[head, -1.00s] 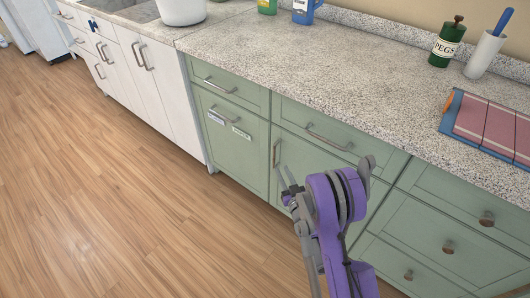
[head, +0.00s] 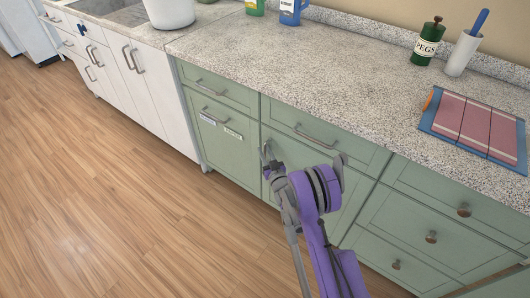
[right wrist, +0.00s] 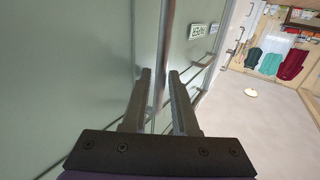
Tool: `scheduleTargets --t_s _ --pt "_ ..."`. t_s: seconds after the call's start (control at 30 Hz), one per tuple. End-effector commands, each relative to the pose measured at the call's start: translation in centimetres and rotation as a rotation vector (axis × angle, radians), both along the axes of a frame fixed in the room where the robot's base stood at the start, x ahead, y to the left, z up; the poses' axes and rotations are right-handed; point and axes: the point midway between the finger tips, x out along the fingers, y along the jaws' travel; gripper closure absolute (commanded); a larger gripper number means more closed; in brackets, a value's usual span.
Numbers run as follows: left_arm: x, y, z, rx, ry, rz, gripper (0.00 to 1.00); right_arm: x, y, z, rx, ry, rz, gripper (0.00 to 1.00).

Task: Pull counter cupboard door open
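The green cupboard door (head: 297,153) is below a drawer in the counter and looks shut. Its upright bar handle (right wrist: 166,45) runs between the two fingers of my right gripper (right wrist: 161,95) in the right wrist view. The fingers are apart, one on each side of the bar, with gaps showing. In the head view my right gripper (head: 267,162) is at the door's left edge and hides most of the handle. My purple right arm covers part of the door. My left gripper is not in view.
A drawer with a bar pull (head: 315,136) is just above the door. A labelled green panel (head: 222,150) is to its left, and knobbed drawers (head: 430,237) are to its right. The wooden floor (head: 110,190) in front is clear.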

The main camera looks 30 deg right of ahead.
Motion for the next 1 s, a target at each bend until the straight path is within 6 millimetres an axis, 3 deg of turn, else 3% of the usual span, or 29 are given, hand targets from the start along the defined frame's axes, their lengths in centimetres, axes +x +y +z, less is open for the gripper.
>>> scheduleTargets --t_s 0.1,0.27,1.0 --pt "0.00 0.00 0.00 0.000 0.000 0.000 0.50 -0.02 0.01 0.01 0.000 0.000 0.000 0.73" --pt "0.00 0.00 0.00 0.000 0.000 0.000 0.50 -0.04 0.02 0.01 0.000 0.000 0.000 1.00" --pt "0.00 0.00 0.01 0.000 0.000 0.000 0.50 -0.05 0.01 0.02 0.001 0.000 0.000 1.00"
